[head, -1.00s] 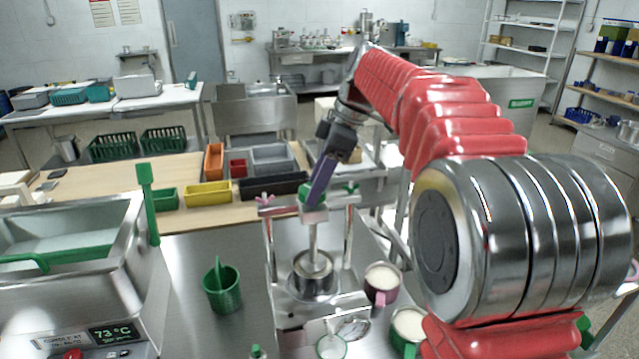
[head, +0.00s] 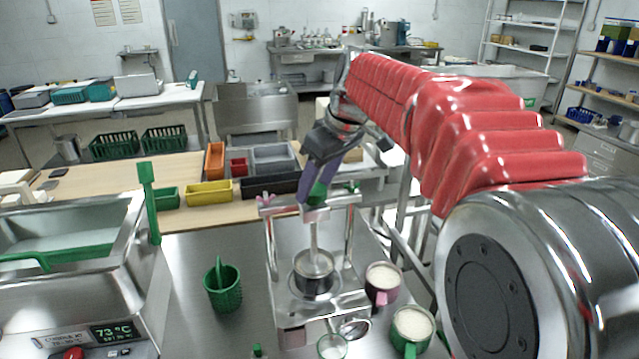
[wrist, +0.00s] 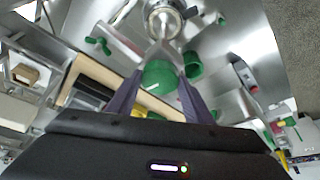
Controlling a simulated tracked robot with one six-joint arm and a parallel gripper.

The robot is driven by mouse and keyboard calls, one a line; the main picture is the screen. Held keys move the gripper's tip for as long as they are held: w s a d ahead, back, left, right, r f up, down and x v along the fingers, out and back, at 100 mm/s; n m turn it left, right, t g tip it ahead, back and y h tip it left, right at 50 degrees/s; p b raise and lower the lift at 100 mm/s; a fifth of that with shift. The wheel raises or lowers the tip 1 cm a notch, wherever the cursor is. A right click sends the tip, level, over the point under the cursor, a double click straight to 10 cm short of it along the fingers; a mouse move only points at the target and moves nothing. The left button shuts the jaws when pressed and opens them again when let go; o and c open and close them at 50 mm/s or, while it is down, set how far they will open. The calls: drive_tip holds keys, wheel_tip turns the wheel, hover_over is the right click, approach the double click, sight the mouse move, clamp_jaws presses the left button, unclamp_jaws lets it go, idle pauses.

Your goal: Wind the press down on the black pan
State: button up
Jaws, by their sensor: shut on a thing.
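The press (head: 314,211) is a metal frame with a crossbar, a vertical spindle and a round plate (head: 314,262) at the bottom. The black pan (head: 312,287) stands on the press base under the plate; the plate hides much of its inside, and I cannot tell whether they touch. My gripper (head: 317,196) is at the top of the spindle, its purple fingers shut on the green knob (head: 318,189). In the wrist view the green knob (wrist: 158,77) sits between the two fingers, with the plate and pan beyond it.
A pink mug (head: 382,284) and a green mug (head: 412,328) with pale contents stand right of the press. A green perforated cup (head: 223,289) stands left. A small cup (head: 332,346) is in front. A steel bath (head: 75,265) fills the left. Coloured bins (head: 208,192) lie behind.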

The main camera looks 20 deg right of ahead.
drive_tip(key=m+h, duration=0.1)
drive_tip(key=m, duration=0.1)
drive_tip(key=m+h, duration=0.1)
drive_tip(key=m, duration=0.4)
drive_tip(key=shift+a+t+h, duration=0.4)
drive_tip(key=m+h, duration=0.1)
drive_tip(key=m, duration=0.2)
drive_tip(key=m+h, duration=0.1)
drive_tip(key=m, duration=0.3)
drive_tip(key=shift+w+a+g+h, duration=0.1)
drive_tip(key=shift+a+g+h, duration=0.1)
drive_tip(key=shift+g+h, duration=0.15)
drive_tip(key=m+g, duration=0.1)
drive_tip(key=m, duration=0.2)
drive_tip(key=shift+h, duration=0.35)
drive_tip(key=shift+w+m+g+h, duration=0.1)
drive_tip(key=shift+m+g+h, duration=0.2)
drive_tip(key=shift+m, duration=0.75)
drive_tip(key=shift+w+m+g+h, duration=0.1)
drive_tip(key=shift+m+g, duration=0.25)
drive_tip(key=shift+m, duration=0.7)
drive_tip(key=o, duration=1)
drive_tip(key=shift+o, duration=0.2)
